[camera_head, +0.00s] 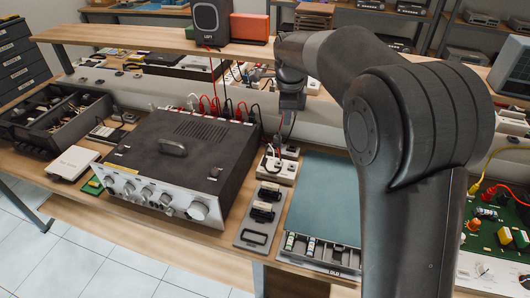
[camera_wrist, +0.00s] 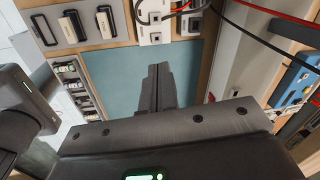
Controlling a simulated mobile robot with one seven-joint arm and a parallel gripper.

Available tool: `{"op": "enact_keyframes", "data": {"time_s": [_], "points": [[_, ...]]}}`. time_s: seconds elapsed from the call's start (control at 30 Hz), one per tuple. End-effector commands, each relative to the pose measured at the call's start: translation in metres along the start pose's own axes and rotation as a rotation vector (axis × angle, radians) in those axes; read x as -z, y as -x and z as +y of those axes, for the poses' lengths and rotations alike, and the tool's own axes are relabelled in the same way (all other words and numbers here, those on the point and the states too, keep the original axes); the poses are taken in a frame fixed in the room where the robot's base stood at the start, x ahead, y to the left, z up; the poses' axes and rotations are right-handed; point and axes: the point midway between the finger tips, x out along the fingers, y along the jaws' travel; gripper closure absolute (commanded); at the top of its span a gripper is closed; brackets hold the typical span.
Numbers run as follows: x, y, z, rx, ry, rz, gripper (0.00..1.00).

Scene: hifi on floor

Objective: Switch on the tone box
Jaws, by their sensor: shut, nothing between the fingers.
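A large dark grey box with a silver front (camera_head: 150,190) stands on the bench at left centre in the head view. It has several knobs, a top handle and cables at its rear edge. No readable label shows, so I cannot tell for certain that it is the tone box, nor whether it is on. My gripper (camera_head: 287,130) is to the right of this box, apart from it, and small and partly unclear in the head view. In the wrist view its fingers (camera_wrist: 158,70) are shut and empty, in front of the teal mat (camera_wrist: 115,85).
The teal mat also shows in the head view (camera_head: 325,195). A grey plate with black parts (camera_head: 250,232) and a white socket block (camera_head: 285,170) lie between box and mat. Red and black cables (camera_wrist: 270,25) cross the wrist view. A speaker (camera_head: 210,20) stands on the shelf.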

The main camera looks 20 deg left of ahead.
Motion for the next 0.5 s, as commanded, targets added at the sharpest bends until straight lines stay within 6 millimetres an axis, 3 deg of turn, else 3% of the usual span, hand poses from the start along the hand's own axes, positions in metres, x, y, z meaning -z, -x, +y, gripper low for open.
{"op": "enact_keyframes", "data": {"time_s": [0.2,0.5], "points": [[-0.047,-0.038,-0.017,-0.028,-0.133,0.022,1.00],[-0.070,-0.056,-0.023,-0.038,-0.211,0.036,1.00]]}}
